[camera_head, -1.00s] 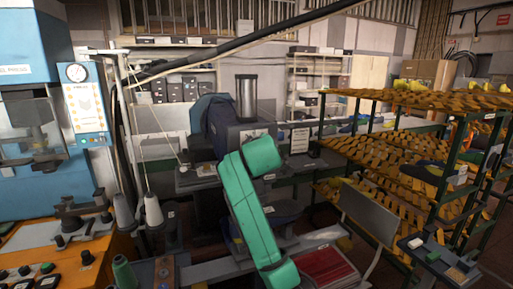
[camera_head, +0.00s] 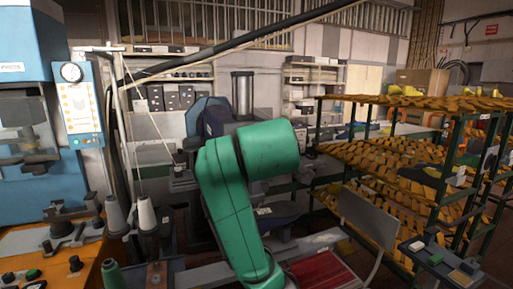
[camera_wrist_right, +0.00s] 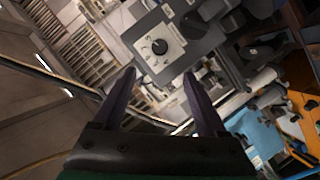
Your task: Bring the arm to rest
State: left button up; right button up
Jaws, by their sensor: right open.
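My right gripper (camera_wrist_right: 160,100) shows in the right wrist view with its two dark fingers spread apart and nothing between them. Beyond the fingers is the workshop, seen tilted, with no object close to the fingertips. In the head view a green link of my arm (camera_head: 235,205) rises from the bottom middle and bends to the right at its top. The gripper on that arm is outside the head view. My left gripper is in neither view.
A rack with shelves of orange-brown shoe lasts (camera_head: 400,152) stands at the right. A red surface (camera_head: 322,270) lies at the bottom, right of my arm.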

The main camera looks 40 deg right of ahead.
dwell(0.3)
jog(key=a+f+n+g+y, duration=0.1)
jog(key=a+f+g+y, duration=0.15)
jog(key=f, duration=1.45)
jog(key=a+f+g+y, duration=0.2)
jog(key=a+f+y, duration=0.2)
jog(key=f, duration=1.2)
jog(key=s+a+f+m+g+y, duration=0.1)
jog(key=s+a+f+g, duration=0.15)
jog(key=s+f, duration=0.55)
jog(key=s+a+f+m+g+y, duration=0.1)
jog(key=s+a+f+g+y, duration=0.15)
jog(key=s+f, duration=0.55)
notch_tip(320, 180, down, 23)
jog(key=s+h+b, duration=0.1)
jog(key=s+d+f+g+b, duration=0.1)
jog(key=s+d+f, duration=0.1)
jog(key=s+f, duration=1.4)
jog(key=shift+s+d+n+g, duration=0.3)
jog(key=shift+s+g, duration=0.05)
jog(key=shift+s, duration=0.4)
